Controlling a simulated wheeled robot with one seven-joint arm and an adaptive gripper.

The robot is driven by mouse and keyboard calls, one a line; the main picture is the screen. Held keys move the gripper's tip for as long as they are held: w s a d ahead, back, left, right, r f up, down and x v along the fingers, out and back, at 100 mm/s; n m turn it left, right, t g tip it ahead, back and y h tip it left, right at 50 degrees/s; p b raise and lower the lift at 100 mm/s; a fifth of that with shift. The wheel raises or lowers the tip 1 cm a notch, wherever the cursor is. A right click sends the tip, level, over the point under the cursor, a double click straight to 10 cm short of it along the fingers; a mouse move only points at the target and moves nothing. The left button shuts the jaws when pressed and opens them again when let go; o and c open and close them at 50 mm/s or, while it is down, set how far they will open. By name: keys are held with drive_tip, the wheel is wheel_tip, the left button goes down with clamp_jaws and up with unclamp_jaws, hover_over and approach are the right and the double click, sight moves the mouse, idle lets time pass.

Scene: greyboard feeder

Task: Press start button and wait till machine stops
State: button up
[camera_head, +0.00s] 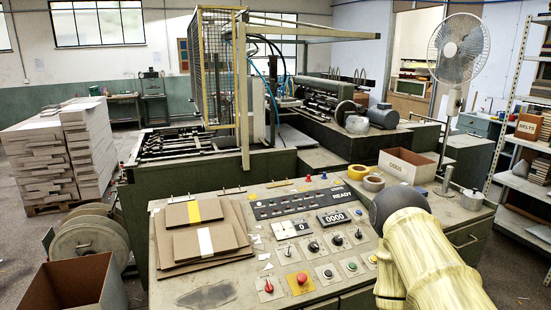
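The control panel (255,230) slopes across the machine's front. It has a lit display reading READY (341,217) above a counter reading 0000 (334,219). Along its lower edge are a red control (268,287), a red mushroom button on a yellow plate (301,278) and several small round buttons, among them a green-looking one (352,266). Their labels are too small to read, so I cannot tell which is start. The machine (240,150) stands behind. My cream arm with a dark grey joint is at the lower right, over the panel's right end. My gripper is not visible.
Cardboard sheets (205,235) lie on the panel's left side. Tape rolls (365,175) and an open carton (407,165) sit behind its right end. A fan (459,50) stands at the right. An empty box (75,285) is at the lower left.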

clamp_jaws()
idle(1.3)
